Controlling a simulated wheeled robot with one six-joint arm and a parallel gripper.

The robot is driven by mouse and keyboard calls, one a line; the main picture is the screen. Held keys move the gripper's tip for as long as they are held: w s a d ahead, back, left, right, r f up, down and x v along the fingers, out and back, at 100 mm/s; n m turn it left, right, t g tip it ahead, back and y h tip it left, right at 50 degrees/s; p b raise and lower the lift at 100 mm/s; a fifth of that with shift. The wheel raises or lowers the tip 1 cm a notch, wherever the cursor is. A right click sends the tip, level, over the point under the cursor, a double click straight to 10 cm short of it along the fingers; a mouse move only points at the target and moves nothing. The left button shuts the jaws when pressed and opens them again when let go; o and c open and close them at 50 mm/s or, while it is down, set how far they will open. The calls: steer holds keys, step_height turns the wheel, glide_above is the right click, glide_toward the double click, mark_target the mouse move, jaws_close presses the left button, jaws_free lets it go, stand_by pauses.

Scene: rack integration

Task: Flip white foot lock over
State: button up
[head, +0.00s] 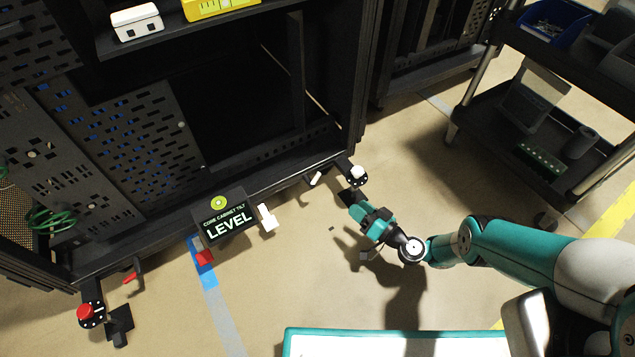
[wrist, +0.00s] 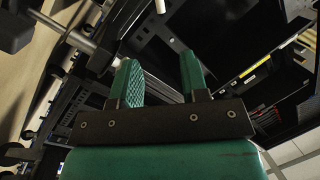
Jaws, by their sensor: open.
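The white foot lock (head: 315,178) is a short white-tipped lever low on the front edge of the black cabinet, near its right corner. A white knob (head: 357,173) on a black round foot is just right of it. My gripper (head: 354,209) is low over the floor, in front of that foot and to the right of the lever. In the wrist view my gripper (wrist: 160,76) has its two green fingers apart, with nothing seen held between them. A grey rod (wrist: 70,35) with a pale end reaches close to the left finger; I cannot tell whether they touch.
A red knob (head: 85,312) and red lever (head: 132,275) are at the cabinet's left corner. A "LEVEL" sign (head: 227,222) and a white arrow (head: 267,217) show before the cabinet. A black cart (head: 490,120) stands right. The floor between is mostly clear.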

steer(key=b, duration=1.3)
glide_toward(318, 176)
steer(key=w+a+f, duration=0.2)
steer(key=w+a, duration=0.1)
steer(key=a, duration=0.1)
steer(key=shift+w+a+r+b, duration=0.2)
steer(key=shift+w+a+b, duration=0.45)
steer(key=shift+b, duration=1.1)
steer(key=shift+w+a+r+b, duration=0.2)
steer(key=shift+w+a+b, duration=0.45)
steer(key=shift+b, duration=1.1)
steer(key=shift+w+a+r+b, duration=0.2)
steer(key=shift+w+a+b, duration=0.45)
steer(key=shift+b, duration=1.1)
steer(key=shift+w+d, duration=0.15)
steer(key=shift+d, duration=0.05)
jaws_close()
